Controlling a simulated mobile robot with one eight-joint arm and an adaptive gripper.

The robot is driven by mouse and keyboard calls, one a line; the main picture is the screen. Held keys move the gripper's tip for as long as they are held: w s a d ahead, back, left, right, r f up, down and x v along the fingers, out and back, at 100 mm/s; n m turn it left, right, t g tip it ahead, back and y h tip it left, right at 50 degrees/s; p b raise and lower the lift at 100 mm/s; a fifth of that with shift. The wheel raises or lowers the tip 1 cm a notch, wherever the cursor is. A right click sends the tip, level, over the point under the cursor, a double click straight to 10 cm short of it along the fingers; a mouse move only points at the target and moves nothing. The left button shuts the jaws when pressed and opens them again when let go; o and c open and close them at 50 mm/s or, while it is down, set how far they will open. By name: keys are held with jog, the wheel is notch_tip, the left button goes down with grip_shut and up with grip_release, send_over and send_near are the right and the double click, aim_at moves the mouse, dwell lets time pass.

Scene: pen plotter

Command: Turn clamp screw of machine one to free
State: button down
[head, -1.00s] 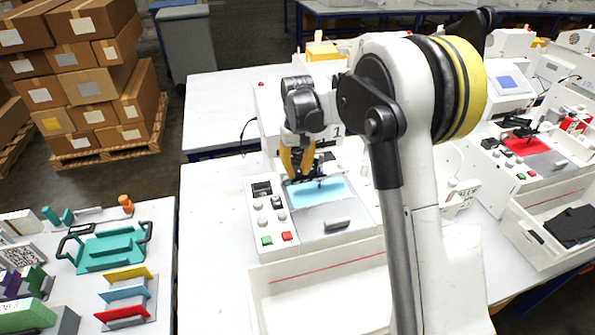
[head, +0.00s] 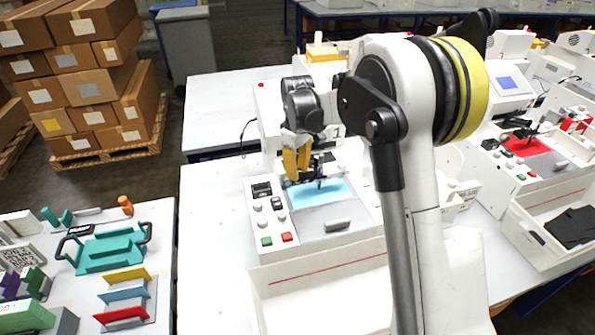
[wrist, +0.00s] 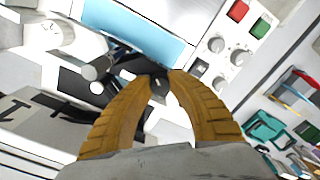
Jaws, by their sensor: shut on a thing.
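Machine one (head: 322,246), a white plotter marked "1", stands on the white table in the middle of the head view. A light blue sheet (head: 330,190) lies on its bed, and it also shows in the wrist view (wrist: 150,38). My gripper (head: 300,178) has yellow fingers and is at the back left of the bed, by the dark pen carriage. In the wrist view my gripper (wrist: 161,76) is shut on a small dark knob, the clamp screw (wrist: 159,89), between the fingertips. The fingers partly hide the screw, so its turn angle cannot be read.
Knobs and green and red buttons (head: 276,239) are on the machine's left panel. A white tray (head: 300,290) is in front. Another plotter with a red sheet (head: 526,146) stands right. A side table (head: 165,225) with teal and coloured parts is left.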

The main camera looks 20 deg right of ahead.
aim_at(298, 171)
dwell(0.3)
jog(key=c, duration=1.2)
grip_release()
notch_tip(298, 171, up, 12)
jog(key=s+m+t+b, duration=0.4)
jog(key=s+b, duration=0.2)
jog(key=s, duration=1.1)
jog(key=s+f+m+t+b, duration=0.3)
jog(key=s+f, duration=0.6)
jog(key=s, duration=0.3)
jog(key=shift+s+f+m, duration=0.4)
